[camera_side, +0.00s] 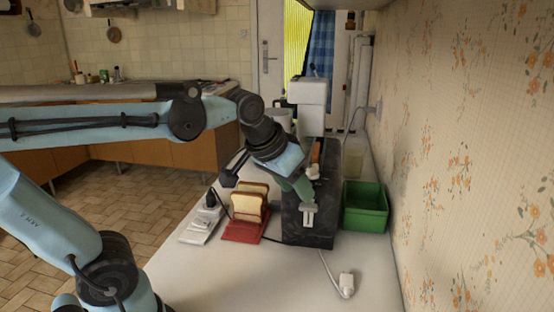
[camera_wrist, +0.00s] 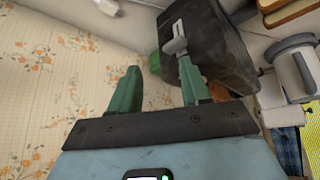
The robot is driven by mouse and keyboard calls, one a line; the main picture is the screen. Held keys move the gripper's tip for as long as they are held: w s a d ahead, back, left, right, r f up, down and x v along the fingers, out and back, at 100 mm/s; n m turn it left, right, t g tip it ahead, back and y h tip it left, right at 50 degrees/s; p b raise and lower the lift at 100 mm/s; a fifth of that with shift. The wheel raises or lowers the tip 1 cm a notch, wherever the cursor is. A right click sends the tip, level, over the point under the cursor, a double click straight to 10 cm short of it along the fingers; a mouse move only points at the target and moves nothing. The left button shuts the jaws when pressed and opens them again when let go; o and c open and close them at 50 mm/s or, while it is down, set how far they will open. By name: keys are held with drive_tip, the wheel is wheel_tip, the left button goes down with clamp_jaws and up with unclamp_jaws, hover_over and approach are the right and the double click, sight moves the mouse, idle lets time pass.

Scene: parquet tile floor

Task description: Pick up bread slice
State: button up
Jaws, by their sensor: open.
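Bread slices (camera_side: 250,202) stand upright side by side on a red base (camera_side: 243,232) on the white counter. They also show at the top right corner of the wrist view (camera_wrist: 290,12). A dark toaster (camera_side: 305,225) with a pale lever stands to their right; it also shows in the wrist view (camera_wrist: 222,45). My gripper (camera_side: 303,187), with green fingers, is above and beside the toaster, to the right of the bread. In the wrist view my gripper (camera_wrist: 160,72) is open, with nothing visible between the fingers; one finger overlaps the toaster there. Whether it touches is unclear.
A green bin (camera_side: 366,210) stands right of the toaster, near the flowered wall. A white appliance (camera_side: 308,98) is behind. A power strip (camera_side: 203,224) lies left of the bread. A white plug (camera_side: 346,285) and cable lie in front. The front counter is otherwise clear.

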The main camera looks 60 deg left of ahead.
drive_tip(key=w+a+r+n+g, duration=0.2)
drive_tip(key=w+a+r+n, duration=0.25)
drive_tip(key=w+r, duration=0.55)
drive_tip(key=n+g+y, duration=0.2)
drive_tip(key=n, duration=0.1)
approach(317, 147)
drive_tip(key=shift+x, duration=4.4)
drive_tip(key=shift+f, duration=0.2)
clamp_jaws()
